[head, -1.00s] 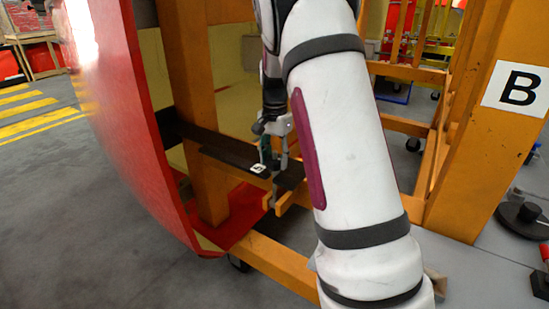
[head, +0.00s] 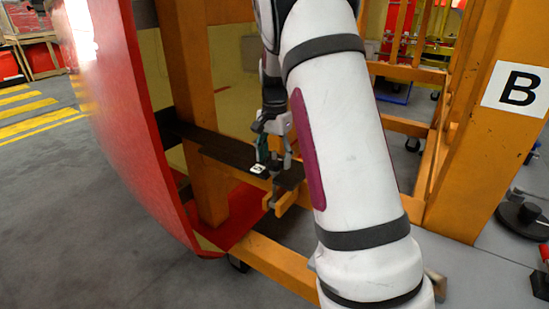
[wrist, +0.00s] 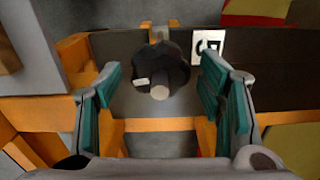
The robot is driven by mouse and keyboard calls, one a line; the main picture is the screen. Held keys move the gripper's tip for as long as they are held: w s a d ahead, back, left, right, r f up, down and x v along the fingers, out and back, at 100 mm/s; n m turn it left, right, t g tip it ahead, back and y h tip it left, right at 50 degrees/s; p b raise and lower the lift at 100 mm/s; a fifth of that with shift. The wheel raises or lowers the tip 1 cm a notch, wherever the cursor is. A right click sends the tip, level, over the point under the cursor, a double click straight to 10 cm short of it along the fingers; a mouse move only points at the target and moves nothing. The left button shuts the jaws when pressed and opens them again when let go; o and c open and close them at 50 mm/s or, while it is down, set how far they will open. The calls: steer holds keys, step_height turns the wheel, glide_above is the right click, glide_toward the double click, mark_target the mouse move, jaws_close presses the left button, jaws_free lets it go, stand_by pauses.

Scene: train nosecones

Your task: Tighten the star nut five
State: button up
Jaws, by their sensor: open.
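The star nut (wrist: 176,62) is a black lobed knob around a pale round stud end, in the middle of the wrist view. It sits on a dark bar (wrist: 270,70). A white tag (wrist: 208,46) with a dark mark is beside it on the bar; the tag also shows in the head view (head: 258,169). My gripper (wrist: 159,75) is open, its green-padded fingers on either side of the nut with visible gaps. In the head view my gripper (head: 275,158) points down at the bar, and the nut is hard to make out between the fingers.
A large red curved panel (head: 125,120) stands left of the bar. Orange posts and beams (head: 190,100) frame the work area. A thick orange post with a "B" sign (head: 515,88) stands at right. Open grey floor (head: 60,220) lies to the left.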

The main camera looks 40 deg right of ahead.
step_height(320, 180, up, 11)
steer(key=shift+r, duration=0.3)
stand_by(0.5)
steer(key=shift+s+a+r, duration=0.1)
steer(key=shift+s+a, duration=0.05)
steer(key=s+a+r+n+t, duration=0.1)
steer(key=s+a+r+n, duration=0.25)
steer(key=s+a, duration=0.35)
steer(key=s+a+r+n+t, duration=0.1)
steer(key=s+a+r+n, duration=0.1)
steer(key=s+a+n, duration=0.35)
steer(key=s+a+f+n+t, duration=0.1)
steer(key=s+a, duration=0.3)
steer(key=s, duration=0.4)
steer(key=s+a+f+n+t, duration=0.1)
steer(key=s+a+f+n, duration=0.3)
steer(key=s, duration=0.4)
steer(key=shift+s+a+f+n, duration=0.15)
steer(key=shift+s+a+n, duration=0.15)
steer(key=shift+a, duration=0.3)
